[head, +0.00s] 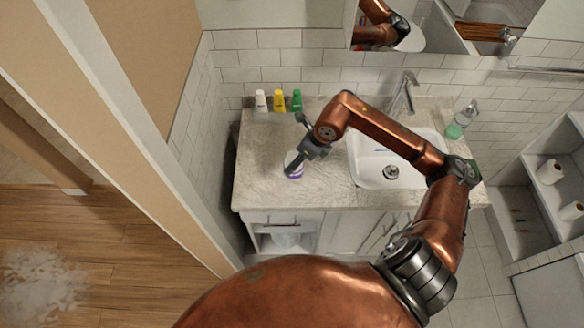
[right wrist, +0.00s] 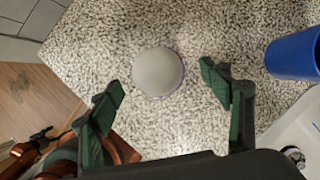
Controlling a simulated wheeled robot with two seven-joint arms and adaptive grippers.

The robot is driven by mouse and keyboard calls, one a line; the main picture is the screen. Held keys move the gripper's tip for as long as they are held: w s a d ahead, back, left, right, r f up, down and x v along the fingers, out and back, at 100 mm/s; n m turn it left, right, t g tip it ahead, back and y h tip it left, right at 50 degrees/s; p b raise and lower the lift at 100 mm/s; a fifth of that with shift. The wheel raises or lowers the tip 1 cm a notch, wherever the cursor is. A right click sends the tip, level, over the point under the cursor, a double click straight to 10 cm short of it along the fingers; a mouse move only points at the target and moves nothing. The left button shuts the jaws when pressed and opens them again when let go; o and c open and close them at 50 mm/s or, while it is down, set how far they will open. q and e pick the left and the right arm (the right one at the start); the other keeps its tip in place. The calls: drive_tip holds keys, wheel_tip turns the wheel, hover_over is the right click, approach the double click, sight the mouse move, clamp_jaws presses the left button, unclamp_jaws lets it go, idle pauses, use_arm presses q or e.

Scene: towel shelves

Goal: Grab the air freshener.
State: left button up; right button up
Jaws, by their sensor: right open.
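The air freshener, a white dome with a purple lower part (head: 294,165), stands on the counter left of the sink. In the right wrist view its round white top (right wrist: 158,72) shows with a thin purple edge. My right gripper (head: 298,162) is at it in the head view and partly hides it. In the right wrist view the right gripper (right wrist: 165,95) is open, with one green-padded finger on each side of the dome and gaps between. A small dark, copper-armed shape (right wrist: 38,137) at the lower left looks like my left gripper; its jaws are too small to read.
A blue container (right wrist: 294,57) stands right of the gripper. White (head: 261,100), yellow (head: 279,100) and green (head: 297,100) bottles stand along the wall. The sink (head: 370,181) and faucet (head: 403,90) are to the right. The counter front (head: 260,195) is clear.

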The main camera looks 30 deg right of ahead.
drive_tip(key=x, duration=0.5)
drive_tip(key=shift+s+d+f, duration=0.1)
drive_tip(key=shift+s+f, duration=0.25)
drive_tip(key=shift+w+f, duration=0.2)
drive_tip(key=shift+f, duration=0.2)
drive_tip(key=shift+r, duration=0.1)
drive_tip(key=c, duration=1.6)
